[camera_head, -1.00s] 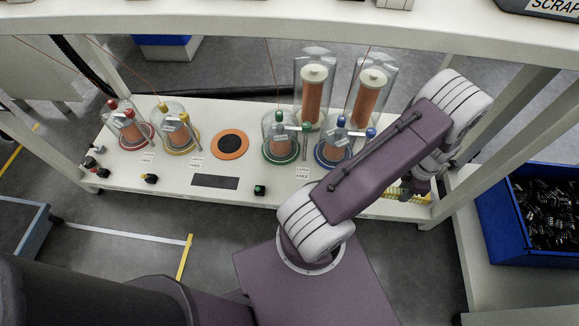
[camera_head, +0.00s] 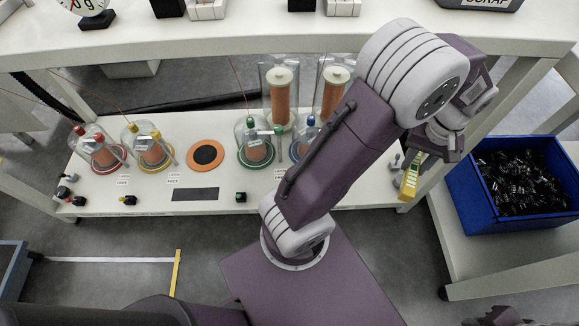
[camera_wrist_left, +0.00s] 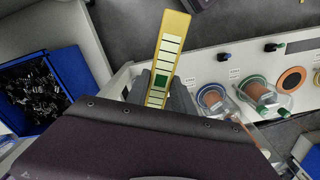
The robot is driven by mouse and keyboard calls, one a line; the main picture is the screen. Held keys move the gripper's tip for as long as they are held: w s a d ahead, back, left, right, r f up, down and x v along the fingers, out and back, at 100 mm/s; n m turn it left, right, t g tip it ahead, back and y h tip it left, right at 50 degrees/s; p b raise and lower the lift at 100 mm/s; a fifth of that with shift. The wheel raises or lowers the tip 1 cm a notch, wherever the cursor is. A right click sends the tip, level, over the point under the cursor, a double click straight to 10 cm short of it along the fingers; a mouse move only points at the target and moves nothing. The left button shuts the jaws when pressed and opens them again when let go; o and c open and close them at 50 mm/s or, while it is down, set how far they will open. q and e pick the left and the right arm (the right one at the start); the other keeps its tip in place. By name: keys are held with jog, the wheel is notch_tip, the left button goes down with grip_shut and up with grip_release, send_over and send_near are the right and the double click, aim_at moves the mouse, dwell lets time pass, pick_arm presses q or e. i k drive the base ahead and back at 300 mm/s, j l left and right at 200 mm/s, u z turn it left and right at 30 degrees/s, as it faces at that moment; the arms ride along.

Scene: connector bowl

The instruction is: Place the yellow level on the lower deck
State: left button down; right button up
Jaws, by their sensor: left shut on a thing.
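The yellow level (camera_head: 409,181), a long bar with pale panels and a dark green one, hangs steeply tilted from my left gripper (camera_head: 424,156) at the right end of the lower deck (camera_head: 345,192). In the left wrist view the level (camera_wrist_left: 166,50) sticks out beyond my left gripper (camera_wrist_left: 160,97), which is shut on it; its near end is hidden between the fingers. I cannot tell whether the level touches the deck. The deck is a white shelf under the upper table. My right gripper is not in view.
Several glass-domed spools stand along the deck, such as the green-based one (camera_head: 256,150), with two tall orange cylinders (camera_head: 281,95) behind. An orange ring (camera_head: 205,155) and a dark pad (camera_head: 195,194) lie further left. A blue bin (camera_head: 515,185) of dark parts stands right. The upper table (camera_head: 250,42) overhangs.

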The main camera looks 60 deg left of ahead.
aim_at(195, 194)
jog(key=k+u, duration=0.1)
jog(key=u, duration=0.3)
jog(key=k+u, duration=0.1)
jog(key=u, duration=0.35)
jog(key=j+u, duration=0.15)
jog(key=u, duration=0.25)
jog(key=k+j+u, duration=0.1)
jog(key=u, duration=0.35)
jog(key=j+u, duration=0.15)
jog(key=u, duration=0.4)
jog(key=i, duration=0.5)
